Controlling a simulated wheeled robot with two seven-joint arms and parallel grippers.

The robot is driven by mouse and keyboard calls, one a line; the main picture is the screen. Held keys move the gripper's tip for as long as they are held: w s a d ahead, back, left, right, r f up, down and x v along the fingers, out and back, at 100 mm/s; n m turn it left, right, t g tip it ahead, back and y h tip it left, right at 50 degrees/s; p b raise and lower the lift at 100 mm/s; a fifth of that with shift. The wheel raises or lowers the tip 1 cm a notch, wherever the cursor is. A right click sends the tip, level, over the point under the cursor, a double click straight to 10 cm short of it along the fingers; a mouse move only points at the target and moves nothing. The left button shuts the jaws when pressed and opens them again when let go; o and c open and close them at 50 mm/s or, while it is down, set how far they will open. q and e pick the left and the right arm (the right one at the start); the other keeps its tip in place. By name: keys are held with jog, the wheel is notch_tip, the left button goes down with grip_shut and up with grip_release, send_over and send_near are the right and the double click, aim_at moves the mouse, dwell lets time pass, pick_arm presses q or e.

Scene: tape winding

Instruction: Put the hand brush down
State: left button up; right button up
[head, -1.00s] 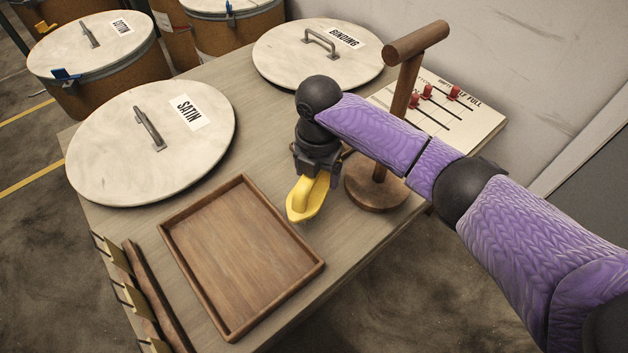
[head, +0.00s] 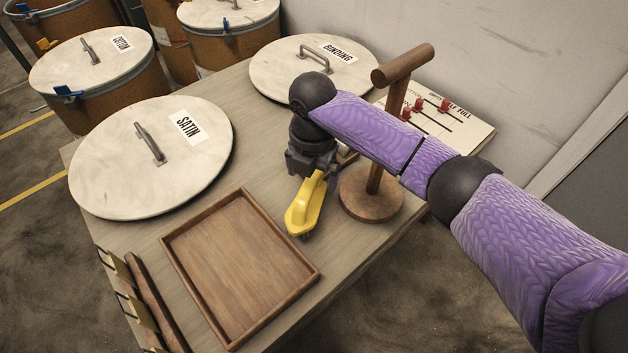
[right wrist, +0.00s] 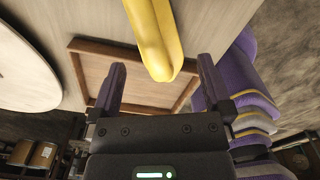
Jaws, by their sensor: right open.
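The yellow hand brush (head: 305,207) is on the table between the wooden tray and the round foot of the wooden stand. My right gripper (head: 315,172) is just above and behind it, pointing down. In the right wrist view the brush's yellow handle (right wrist: 153,38) reaches in between my two spread fingers (right wrist: 161,66), with a gap on each side. My right gripper is open. The brush's underside is hidden, so I cannot tell how fully it rests on the table. My left gripper does not show.
An empty wooden tray (head: 240,268) lies left of the brush. The wooden stand (head: 371,201) is close on the right. Round lids marked SATIN (head: 110,170) and BINDING (head: 285,68) lie behind. A board with red sliders (head: 458,128) is at the back right.

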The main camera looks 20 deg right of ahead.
notch_tip(320, 180, up, 7)
jog(key=p, duration=0.2)
jog(key=shift+p, duration=0.4)
